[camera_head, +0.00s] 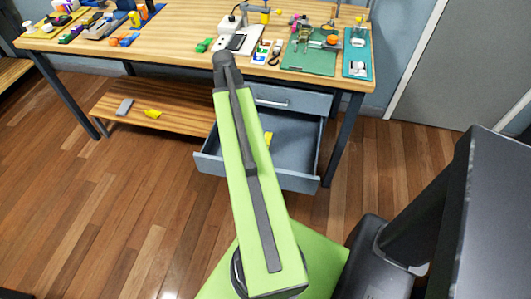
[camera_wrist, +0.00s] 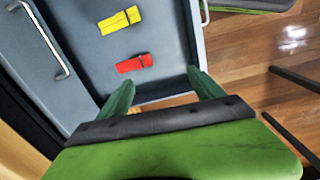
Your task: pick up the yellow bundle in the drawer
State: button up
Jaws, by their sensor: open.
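The yellow bundle (camera_wrist: 119,20) lies in the open grey drawer (camera_wrist: 92,74), with a dark band near its right end. In the head view a small yellow patch (camera_head: 268,136) shows in the drawer beside my arm; most of the drawer's left part is hidden. A red bundle (camera_wrist: 135,62) with a dark band lies between the yellow bundle and my gripper. My gripper (camera_wrist: 162,89) is open over the drawer, its two green fingers apart with nothing held. The yellow bundle is beyond the fingertips. My gripper is hidden in the head view.
An orange-yellow thing (camera_wrist: 150,109) shows partly behind my gripper. A closed drawer (camera_head: 286,99) with a handle is above the open one. The workbench (camera_head: 180,40) holds many tools. A low wooden shelf (camera_head: 180,100) carries a yellow item (camera_head: 152,113). Floor at left is clear.

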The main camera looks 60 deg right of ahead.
jog(key=s+d+f+n+b, duration=0.1)
jog(key=s+d+f+b, duration=0.15)
jog(key=s+d, duration=0.8)
jog(key=f+b, duration=0.3)
jog(key=f, duration=0.1)
jog(key=f+b, duration=0.8)
jog(key=shift+a+f, duration=0.3)
jog(key=f+b, duration=0.1)
jog(key=b, duration=0.1)
jog(key=f+b, duration=0.1)
jog(key=f, duration=0.1)
jog(key=f+b, duration=0.2)
jog(key=shift+a+f+b, duration=0.15)
jog(key=shift+a+b, duration=0.2)
jog(key=shift+a, duration=0.05)
jog(key=shift+s+r, duration=0.1)
jog(key=shift+r, duration=0.1)
jog(key=c, duration=1.5)
